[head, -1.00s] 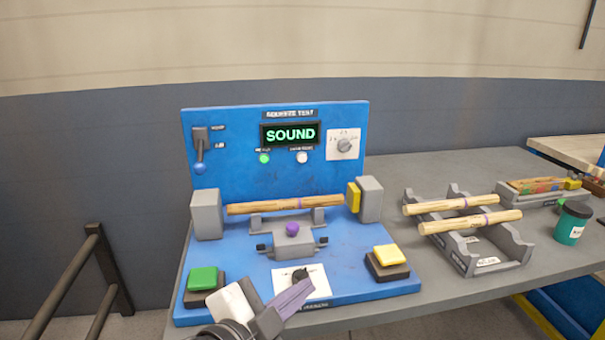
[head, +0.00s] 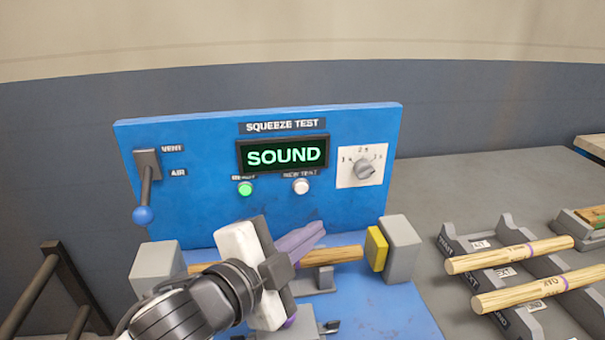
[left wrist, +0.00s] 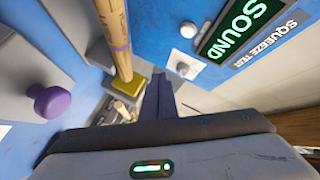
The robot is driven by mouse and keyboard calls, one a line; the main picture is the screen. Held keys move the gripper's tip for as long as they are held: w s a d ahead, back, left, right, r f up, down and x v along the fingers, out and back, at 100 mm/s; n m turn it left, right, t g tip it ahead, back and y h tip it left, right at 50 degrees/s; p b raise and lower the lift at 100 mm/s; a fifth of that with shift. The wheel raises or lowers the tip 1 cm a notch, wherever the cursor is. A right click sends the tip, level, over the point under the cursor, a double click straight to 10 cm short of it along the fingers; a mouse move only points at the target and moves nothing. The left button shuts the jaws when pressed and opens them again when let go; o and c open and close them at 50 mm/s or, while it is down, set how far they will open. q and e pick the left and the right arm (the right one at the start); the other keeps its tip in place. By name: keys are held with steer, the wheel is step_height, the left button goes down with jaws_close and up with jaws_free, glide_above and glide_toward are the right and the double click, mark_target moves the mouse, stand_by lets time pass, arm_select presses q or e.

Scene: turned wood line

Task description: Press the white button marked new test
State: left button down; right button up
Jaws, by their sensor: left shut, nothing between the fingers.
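The white button (head: 301,186) is a small round knob on the blue upright panel (head: 200,215), below the lit SOUND display (head: 283,154). A label above it reads new test. The button also shows in the left wrist view (left wrist: 187,30). My left gripper (head: 312,234) is shut and empty. In the head view its purple-grey fingers appear just below the button, in front of the panel. In the left wrist view the fingers (left wrist: 158,95) are apart from the button. My right gripper is in neither view.
A wooden rod (head: 345,254) lies between grey blocks behind my gripper, with a yellow pad (head: 376,248) at its right end. A lever with a blue ball (head: 143,215) is at left. A dial (head: 364,169) is right of the button. More rods (head: 510,255) lie on a rack at right.

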arm_select(q)
glide_toward(301, 188)
steer(key=w+d+f, duration=0.2)
steer(key=w+d, duration=0.1)
steer(key=d, duration=0.2)
steer(key=shift+w+b, duration=0.2)
steer(key=shift+b, duration=0.25)
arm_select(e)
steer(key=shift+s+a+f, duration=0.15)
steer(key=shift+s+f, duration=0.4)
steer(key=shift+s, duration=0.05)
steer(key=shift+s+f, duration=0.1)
arm_select(q)
steer(key=shift+w, duration=0.1)
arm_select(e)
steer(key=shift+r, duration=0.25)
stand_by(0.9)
arm_select(q)
steer(key=shift+w+p, duration=0.3)
steer(key=shift+p, duration=0.1)
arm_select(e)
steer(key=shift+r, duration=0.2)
